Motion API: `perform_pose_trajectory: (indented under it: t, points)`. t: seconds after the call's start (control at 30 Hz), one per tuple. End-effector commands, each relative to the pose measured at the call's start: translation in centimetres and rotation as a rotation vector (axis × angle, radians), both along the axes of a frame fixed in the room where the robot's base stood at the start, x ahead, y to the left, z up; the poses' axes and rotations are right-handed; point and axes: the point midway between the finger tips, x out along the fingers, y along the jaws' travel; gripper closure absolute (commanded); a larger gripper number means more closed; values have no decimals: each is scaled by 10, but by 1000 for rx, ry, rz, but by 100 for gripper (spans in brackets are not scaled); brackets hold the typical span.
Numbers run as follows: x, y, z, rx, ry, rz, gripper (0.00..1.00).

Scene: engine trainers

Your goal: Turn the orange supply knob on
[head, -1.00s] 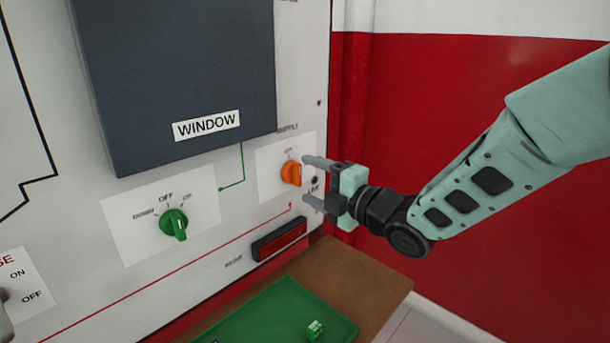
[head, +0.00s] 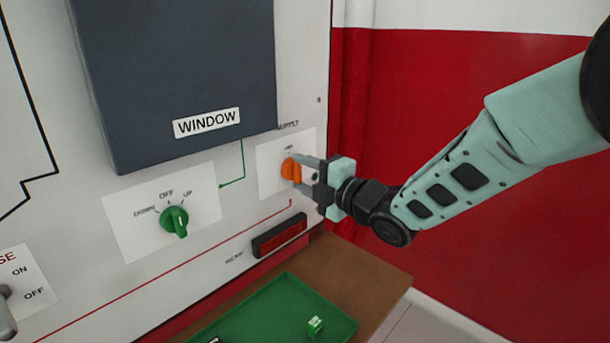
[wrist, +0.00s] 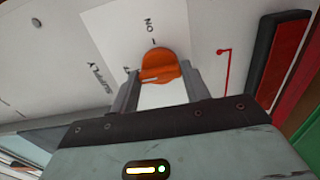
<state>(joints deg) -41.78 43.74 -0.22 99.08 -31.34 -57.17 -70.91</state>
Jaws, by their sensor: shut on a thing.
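The orange supply knob (head: 290,170) sits on a white plate on the panel, under the SUPPLY label. It also shows in the wrist view (wrist: 160,66), below an ON mark printed beside it. My gripper (head: 297,171) is at the knob, with its fingers shut on it, one on each side. In the wrist view the fingers (wrist: 158,90) flank the knob's lower part. The fingers partly hide the plate and its lower marks, so I cannot tell the knob's exact setting.
A dark box labelled WINDOW (head: 180,80) juts out up and left of the knob. A green knob (head: 174,220) is at the left. A red bar in a black frame (head: 279,236) lies below. A green tray (head: 262,318) rests on the brown table (head: 375,280).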

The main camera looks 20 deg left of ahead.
Motion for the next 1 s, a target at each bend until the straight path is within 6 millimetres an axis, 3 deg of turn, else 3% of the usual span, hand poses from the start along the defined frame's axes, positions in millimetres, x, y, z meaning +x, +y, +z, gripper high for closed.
perform_pose_trajectory:
  t: [0.37,1.0]
  points:
    - [1,-1,-3,72,175,-2,76]
    - [1,-2,-2,302,734,-3,76]
